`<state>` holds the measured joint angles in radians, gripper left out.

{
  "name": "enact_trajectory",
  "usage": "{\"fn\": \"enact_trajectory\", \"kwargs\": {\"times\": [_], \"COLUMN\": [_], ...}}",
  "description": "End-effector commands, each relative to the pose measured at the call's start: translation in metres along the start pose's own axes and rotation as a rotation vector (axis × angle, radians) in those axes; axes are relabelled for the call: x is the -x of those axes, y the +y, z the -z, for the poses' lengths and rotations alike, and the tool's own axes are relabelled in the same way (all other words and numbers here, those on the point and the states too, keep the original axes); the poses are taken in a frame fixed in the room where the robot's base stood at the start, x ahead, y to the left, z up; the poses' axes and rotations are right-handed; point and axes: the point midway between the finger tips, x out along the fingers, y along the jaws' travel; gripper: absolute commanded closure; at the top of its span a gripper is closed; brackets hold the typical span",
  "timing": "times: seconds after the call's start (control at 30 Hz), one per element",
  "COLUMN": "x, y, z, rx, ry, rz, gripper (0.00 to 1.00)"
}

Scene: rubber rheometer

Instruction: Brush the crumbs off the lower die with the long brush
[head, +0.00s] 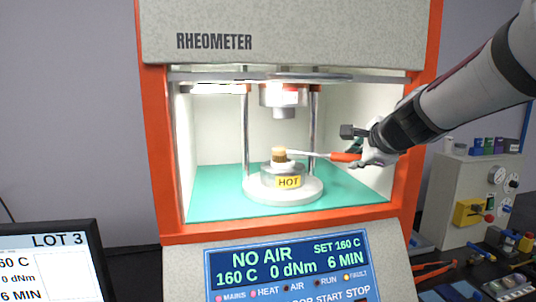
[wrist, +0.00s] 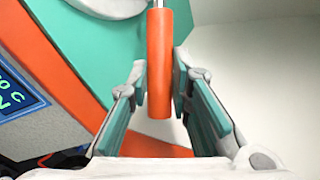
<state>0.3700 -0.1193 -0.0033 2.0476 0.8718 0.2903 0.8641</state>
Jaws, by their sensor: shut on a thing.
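The long brush has an orange handle (wrist: 159,65), a thin pale shaft and a tan bristle head (head: 279,154). My gripper (head: 366,157) is shut on the handle, and in the wrist view the handle lies between its two teal-padded fingers. The brush reaches left into the chamber, roughly level. Its bristle head is at the top of the lower die (head: 270,180), which carries a yellow HOT label. I cannot tell whether the bristles press on the die. Crumbs are too small to make out or are hidden by the brush head.
The upper die (head: 284,95) hangs above the brush between two steel columns. The orange chamber frame (head: 160,150) surrounds the opening. The teal floor (head: 215,195) around the round base is clear. The display panel (head: 289,268) reads NO AIR. A monitor (head: 50,262) stands at lower left.

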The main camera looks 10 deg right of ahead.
Motion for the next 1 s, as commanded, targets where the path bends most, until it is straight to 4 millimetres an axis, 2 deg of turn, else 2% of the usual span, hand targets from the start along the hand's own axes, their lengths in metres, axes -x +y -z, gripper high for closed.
{"fn": "enact_trajectory", "kwargs": {"times": [0.47,0.67,1.0], "x": [-0.021,-0.017,0.001], "y": [-0.012,-0.009,0.001], "z": [-0.006,-0.005,0.001], "rx": [0.0,-0.001,0.0], "ry": [0.0,0.0,0.001], "rz": [0.0,0.001,0.001], "gripper": [1.0,1.0,1.0]}}
